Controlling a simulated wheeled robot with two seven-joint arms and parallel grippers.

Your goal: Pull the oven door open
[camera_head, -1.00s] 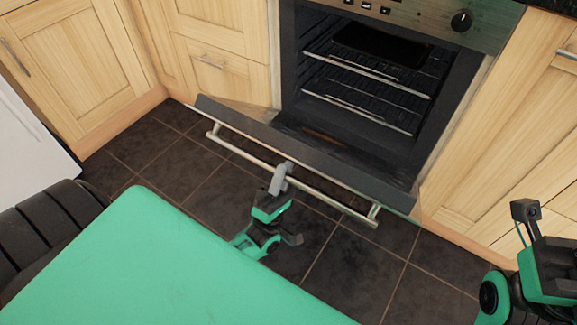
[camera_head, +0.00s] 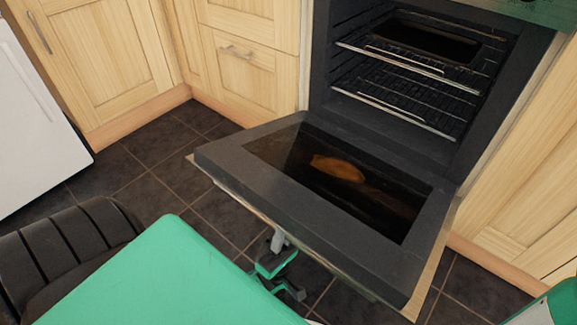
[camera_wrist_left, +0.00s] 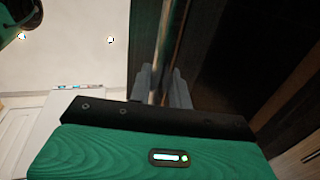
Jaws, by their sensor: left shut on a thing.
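The oven (camera_head: 395,112) stands open in the head view, with its dark cavity and wire racks showing. Its door (camera_head: 232,168) is folded far down, and its inner side with the dark glass pane faces up. My left gripper (camera_head: 279,240) is at the door's front edge, partly hidden below it. In the left wrist view the grey fingers (camera_wrist_left: 166,88) are shut around the metal bar of the door handle (camera_wrist_left: 157,75). My right gripper is not in view; only a green piece of mine shows at lower right.
Wooden cabinets (camera_head: 245,75) flank the oven on both sides. A white appliance (camera_head: 35,120) stands at the left. Dark floor tiles (camera_head: 150,150) are clear left of the door.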

